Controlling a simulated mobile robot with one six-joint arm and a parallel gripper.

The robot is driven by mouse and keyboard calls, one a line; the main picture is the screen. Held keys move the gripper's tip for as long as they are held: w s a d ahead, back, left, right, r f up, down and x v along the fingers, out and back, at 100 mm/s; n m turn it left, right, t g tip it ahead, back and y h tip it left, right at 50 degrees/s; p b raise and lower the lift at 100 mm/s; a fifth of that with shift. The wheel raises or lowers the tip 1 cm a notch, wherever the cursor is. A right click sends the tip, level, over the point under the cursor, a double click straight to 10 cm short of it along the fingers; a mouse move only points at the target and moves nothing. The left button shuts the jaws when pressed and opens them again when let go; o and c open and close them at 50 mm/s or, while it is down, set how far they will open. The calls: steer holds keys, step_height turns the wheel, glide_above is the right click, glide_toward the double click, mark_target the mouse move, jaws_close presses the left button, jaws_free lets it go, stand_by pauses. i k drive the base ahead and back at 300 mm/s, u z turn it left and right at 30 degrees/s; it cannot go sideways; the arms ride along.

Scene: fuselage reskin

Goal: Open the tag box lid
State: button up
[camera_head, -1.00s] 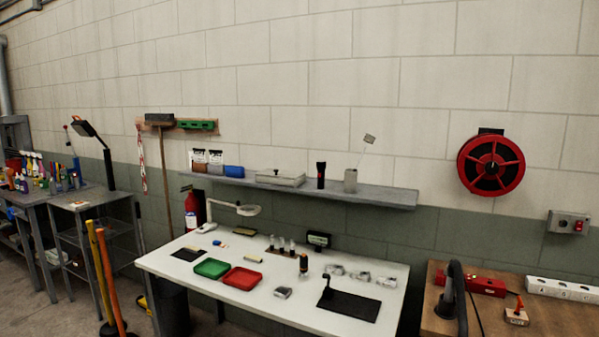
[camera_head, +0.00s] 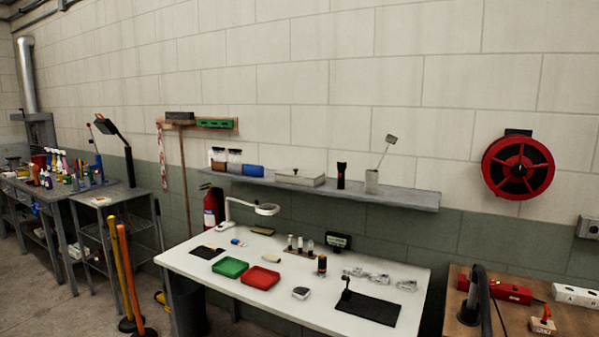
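A pale grey box (camera_head: 300,177) with a flat lid and a small dark detail on top sits on the wall shelf; its lid looks shut. A white box-like thing (camera_head: 576,295) with dark round marks is cut off by the right edge, on the wooden bench. No readable label shows which of these, if either, is the tag box. My gripper is not in view.
The grey shelf (camera_head: 405,197) hangs above a white table (camera_head: 200,262) holding a green tray (camera_head: 230,267), a red tray (camera_head: 262,277) and a black mat (camera_head: 367,308). Yellow and orange posts (camera_head: 128,280) stand at left. Open floor (camera_head: 60,310) lies at lower left.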

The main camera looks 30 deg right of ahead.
mark_target(308, 174)
steer(key=u, duration=0.05)
steer(key=i, duration=1)
steer(key=z, duration=0.05)
